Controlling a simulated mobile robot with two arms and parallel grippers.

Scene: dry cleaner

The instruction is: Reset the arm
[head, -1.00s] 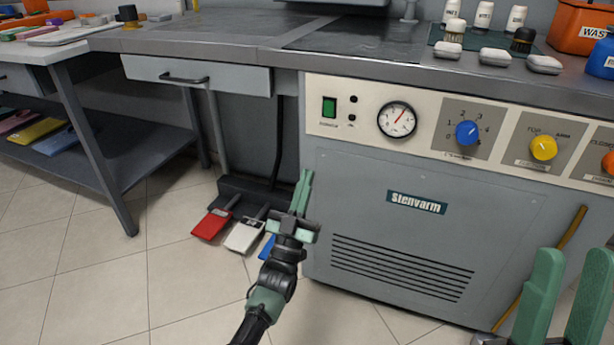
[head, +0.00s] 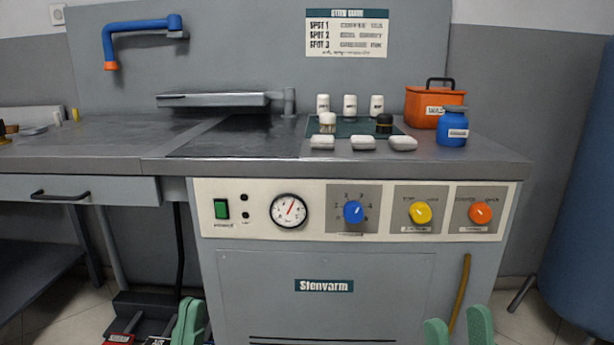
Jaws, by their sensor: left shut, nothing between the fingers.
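My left gripper (head: 188,322) shows at the bottom edge, left of centre. Its two green fingers point up and sit together, shut with nothing between them. It is in front of the lower left of the grey Stenvarm machine (head: 386,285). My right gripper (head: 458,328) shows at the bottom right. Its two green fingers stand apart, open and empty, in front of the machine's lower right. Both wrists and the rest of both arms are out of view.
Above my grippers, the panel has a green switch (head: 221,208), a gauge (head: 290,211) and blue, yellow and orange knobs. The worktop (head: 450,163) holds white bottles, brushes, pads, an orange box (head: 425,107) and a blue jar (head: 452,129). Red (head: 120,339) and other pedals are at lower left.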

